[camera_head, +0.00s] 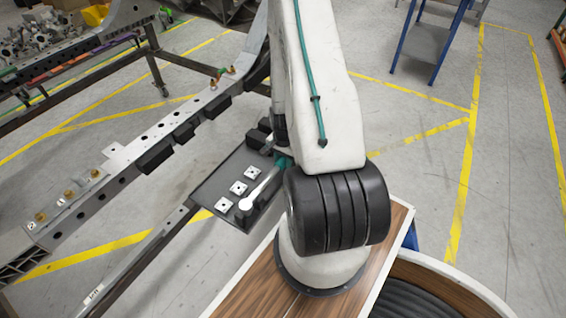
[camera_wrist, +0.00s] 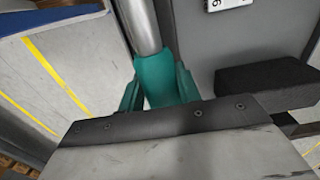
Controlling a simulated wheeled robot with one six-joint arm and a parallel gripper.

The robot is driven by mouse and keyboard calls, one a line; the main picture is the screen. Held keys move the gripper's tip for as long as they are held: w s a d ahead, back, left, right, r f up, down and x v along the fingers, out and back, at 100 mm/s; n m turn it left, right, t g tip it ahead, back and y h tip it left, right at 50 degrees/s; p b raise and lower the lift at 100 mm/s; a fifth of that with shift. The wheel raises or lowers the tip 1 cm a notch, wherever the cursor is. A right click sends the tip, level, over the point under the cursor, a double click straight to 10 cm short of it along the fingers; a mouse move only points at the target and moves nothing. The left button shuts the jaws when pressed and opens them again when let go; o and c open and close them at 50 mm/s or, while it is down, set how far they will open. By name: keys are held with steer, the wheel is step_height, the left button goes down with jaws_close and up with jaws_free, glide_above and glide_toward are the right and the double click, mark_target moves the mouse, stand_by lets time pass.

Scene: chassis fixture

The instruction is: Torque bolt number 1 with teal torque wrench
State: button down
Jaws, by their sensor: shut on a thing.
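The teal torque wrench has a silver shaft (camera_head: 262,188) and lies over the dark tray (camera_head: 207,190) beside the chassis, its round head toward the tray's near edge. I cannot tell whether it rests in its holder or is lifted. In the wrist view its teal handle (camera_wrist: 162,78) sits between the fingers of my gripper (camera_wrist: 160,95), which is shut on it. In the head view my gripper (camera_head: 283,162) is mostly hidden by my arm. Brass-coloured bolts (camera_head: 69,194) stand on the chassis rail (camera_head: 125,158) at left; their numbers are too small to read.
White numbered plates (camera_head: 238,188) lie on the tray, and black blocks (camera_head: 258,139) stand at its far end. More bolts (camera_head: 213,85) stand farther along the rail. A blue step ladder (camera_head: 430,45) is at the back right. The floor at right is mostly clear.

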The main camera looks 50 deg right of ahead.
steer(key=shift+r, duration=3.15)
